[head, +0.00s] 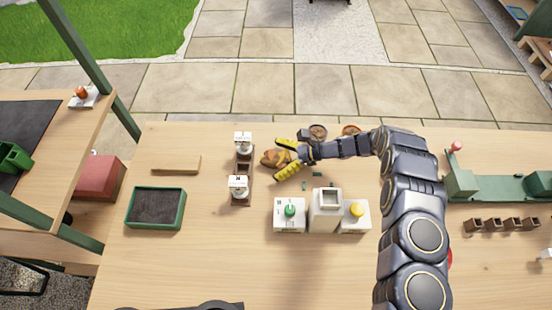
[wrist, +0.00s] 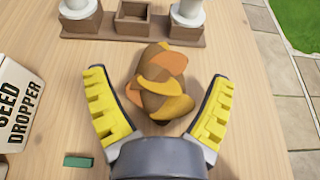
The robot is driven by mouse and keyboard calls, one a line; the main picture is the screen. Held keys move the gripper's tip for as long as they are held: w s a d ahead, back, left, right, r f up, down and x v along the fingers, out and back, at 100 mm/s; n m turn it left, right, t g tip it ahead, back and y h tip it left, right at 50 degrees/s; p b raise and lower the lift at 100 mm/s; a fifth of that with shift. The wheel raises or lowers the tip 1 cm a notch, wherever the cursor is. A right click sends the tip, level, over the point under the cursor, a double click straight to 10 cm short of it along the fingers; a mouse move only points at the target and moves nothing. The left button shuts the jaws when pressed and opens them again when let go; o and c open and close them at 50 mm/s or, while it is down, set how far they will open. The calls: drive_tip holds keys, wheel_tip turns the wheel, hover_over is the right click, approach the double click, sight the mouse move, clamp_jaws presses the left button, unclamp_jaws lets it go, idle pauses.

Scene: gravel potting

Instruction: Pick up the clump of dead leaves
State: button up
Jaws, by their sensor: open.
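The clump of dead leaves (head: 274,158) lies on the wooden table, in brown, orange and yellow. In the wrist view the clump (wrist: 160,82) sits between the spread yellow fingers. My gripper (head: 278,158) is open, with one finger on either side of the clump. In the wrist view my gripper (wrist: 160,92) shows clear gaps between both fingers and the leaves.
A brown wooden rack (wrist: 128,28) with white-topped bottles stands just beyond the clump. A seed dropper box (wrist: 18,105) is to the left in the wrist view, near a small green block (wrist: 78,161). A green tray of soil (head: 156,208) stands at the left.

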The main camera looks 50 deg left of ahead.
drive_tip(key=c, duration=1.2)
drive_tip(key=shift+o, duration=0.2)
drive_tip(key=shift+r, duration=0.15)
